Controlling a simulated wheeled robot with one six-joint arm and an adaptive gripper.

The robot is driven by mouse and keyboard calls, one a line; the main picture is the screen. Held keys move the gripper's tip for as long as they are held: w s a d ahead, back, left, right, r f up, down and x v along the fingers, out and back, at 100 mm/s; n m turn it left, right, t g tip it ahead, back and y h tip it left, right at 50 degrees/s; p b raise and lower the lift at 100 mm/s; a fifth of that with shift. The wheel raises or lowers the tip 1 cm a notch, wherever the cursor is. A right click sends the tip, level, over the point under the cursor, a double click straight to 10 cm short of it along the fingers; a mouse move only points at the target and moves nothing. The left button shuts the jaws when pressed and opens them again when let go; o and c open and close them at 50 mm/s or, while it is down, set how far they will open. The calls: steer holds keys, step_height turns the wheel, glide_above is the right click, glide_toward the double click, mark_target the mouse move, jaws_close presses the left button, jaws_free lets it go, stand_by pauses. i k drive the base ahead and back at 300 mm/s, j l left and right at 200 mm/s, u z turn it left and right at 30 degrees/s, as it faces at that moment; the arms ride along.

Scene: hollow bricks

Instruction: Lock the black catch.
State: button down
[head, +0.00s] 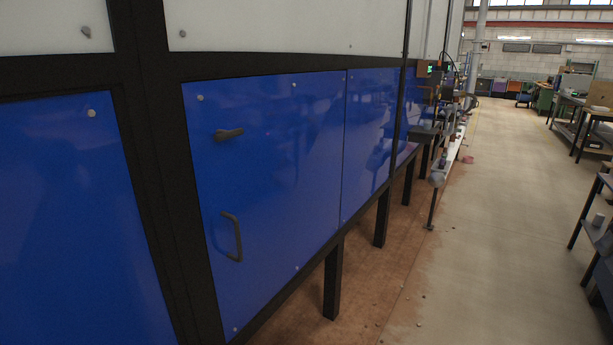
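The black catch (229,134) is on the upper left part of a blue panel (285,170) set in a black frame. Its lever lies roughly level, with its narrow end toward the right. A black bow handle (233,237) is fixed upright below it on the same panel. The panel looks flush with its frame. My gripper is not in the picture, so nothing is seen touching the catch.
Black legs (332,283) carry the cabinet over a brown floor strip. Machinery (436,130) juts out farther along the cabinet. An open concrete aisle (490,220) runs to the right, with workbenches (594,125) at its far side.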

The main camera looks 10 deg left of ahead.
mark_target(221, 135)
steer(key=u, duration=1.25)
